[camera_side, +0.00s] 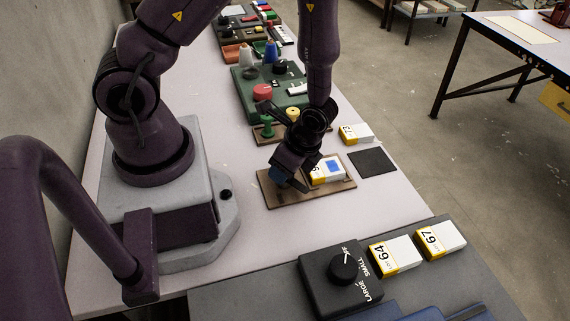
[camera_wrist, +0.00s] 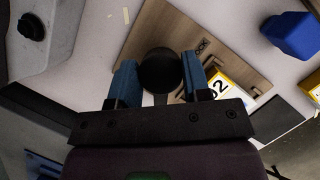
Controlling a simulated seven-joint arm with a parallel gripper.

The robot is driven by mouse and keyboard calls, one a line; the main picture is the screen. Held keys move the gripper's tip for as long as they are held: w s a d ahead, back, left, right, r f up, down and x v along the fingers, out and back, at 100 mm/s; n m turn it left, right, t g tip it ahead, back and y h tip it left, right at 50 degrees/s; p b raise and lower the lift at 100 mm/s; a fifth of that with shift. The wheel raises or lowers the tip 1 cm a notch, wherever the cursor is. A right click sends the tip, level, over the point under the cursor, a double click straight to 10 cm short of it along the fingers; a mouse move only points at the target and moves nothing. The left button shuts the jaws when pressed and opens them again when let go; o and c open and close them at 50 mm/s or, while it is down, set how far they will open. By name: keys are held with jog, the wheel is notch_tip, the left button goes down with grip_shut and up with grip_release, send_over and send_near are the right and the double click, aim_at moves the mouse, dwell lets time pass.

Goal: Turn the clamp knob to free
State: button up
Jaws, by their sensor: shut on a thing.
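The clamp knob (camera_wrist: 162,76) is a round black knob on a wooden board, seen from above in the wrist view. My gripper (camera_wrist: 159,68) has its two blue fingers on either side of the knob, shut on it. In the side view my gripper (camera_side: 284,182) reaches down over the wooden board (camera_side: 275,198); there the knob is hidden behind the gripper. A white and yellow numbered box (camera_side: 326,170) lies on the board beside the gripper. It also shows in the wrist view (camera_wrist: 222,87), next to the right finger.
A black dial box (camera_side: 325,292) marked OFF, SMALL and LARGE stands in front, beside labelled boxes (camera_side: 395,255). A dark square pad (camera_side: 373,162) lies right of the board. A green fixture (camera_side: 244,86) with several parts stands behind. A blue block (camera_wrist: 291,36) shows in the wrist view.

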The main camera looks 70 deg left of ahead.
jog(key=m+t, duration=0.1)
jog(key=m, duration=0.2)
jog(key=m+t+y, duration=0.1)
jog(key=m, duration=0.1)
jog(key=shift+d+m, duration=0.1)
jog(key=shift+m, duration=0.3)
dwell(0.4)
jog(key=o, duration=0.9)
jog(key=v, duration=1.3)
jog(key=shift+s, duration=0.1)
